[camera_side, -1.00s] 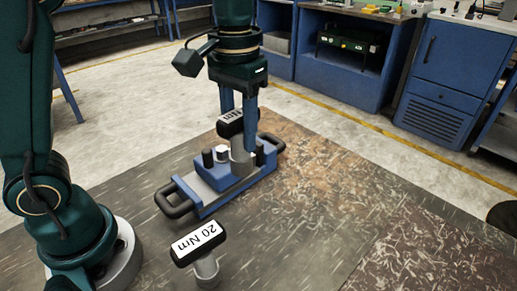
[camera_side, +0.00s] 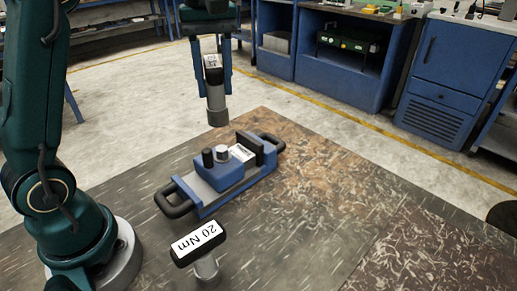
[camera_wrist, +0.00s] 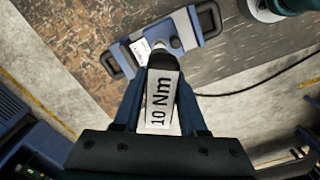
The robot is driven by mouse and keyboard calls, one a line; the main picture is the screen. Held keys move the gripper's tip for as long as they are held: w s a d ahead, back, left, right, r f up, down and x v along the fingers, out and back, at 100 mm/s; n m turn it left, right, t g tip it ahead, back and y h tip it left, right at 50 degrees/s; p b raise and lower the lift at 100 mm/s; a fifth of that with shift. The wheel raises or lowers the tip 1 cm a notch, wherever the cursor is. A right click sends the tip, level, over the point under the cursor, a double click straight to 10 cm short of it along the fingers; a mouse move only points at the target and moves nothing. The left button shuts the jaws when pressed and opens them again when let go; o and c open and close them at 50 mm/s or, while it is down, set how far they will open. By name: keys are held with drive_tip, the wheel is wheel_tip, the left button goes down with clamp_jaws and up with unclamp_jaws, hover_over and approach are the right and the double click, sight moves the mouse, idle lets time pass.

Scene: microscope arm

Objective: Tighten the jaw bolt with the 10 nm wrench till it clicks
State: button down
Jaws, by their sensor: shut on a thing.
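My gripper (camera_side: 212,78) is shut on the 10 Nm wrench (camera_side: 215,95) and holds it in the air above and behind the vise. In the wrist view the wrench (camera_wrist: 160,100) shows its "10 Nm" label between the two fingers (camera_wrist: 158,112). The blue and grey vise (camera_side: 208,203) lies on the worktop, with a handle at each end. A silver hex bolt head (camera_side: 222,153) stands on its jaw block beside a black knob (camera_side: 208,157). The wrench's socket is clear of the bolt. In the wrist view the vise (camera_wrist: 190,22) is partly hidden by the wrench.
A second wrench labelled "20 Nm" (camera_side: 197,243) stands on the worktop in front of the vise. The worktop (camera_side: 330,220) to the right is bare. Blue cabinets (camera_side: 450,75) line the back, well away. A dark cable (camera_wrist: 262,84) crosses the wrist view.

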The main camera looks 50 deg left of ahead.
sight(217, 106)
drive_tip(key=shift+f, duration=2.55)
drive_tip(key=shift+f, duration=1.55)
drive_tip(key=m, duration=0.4)
drive_tip(key=shift+m, duration=2)
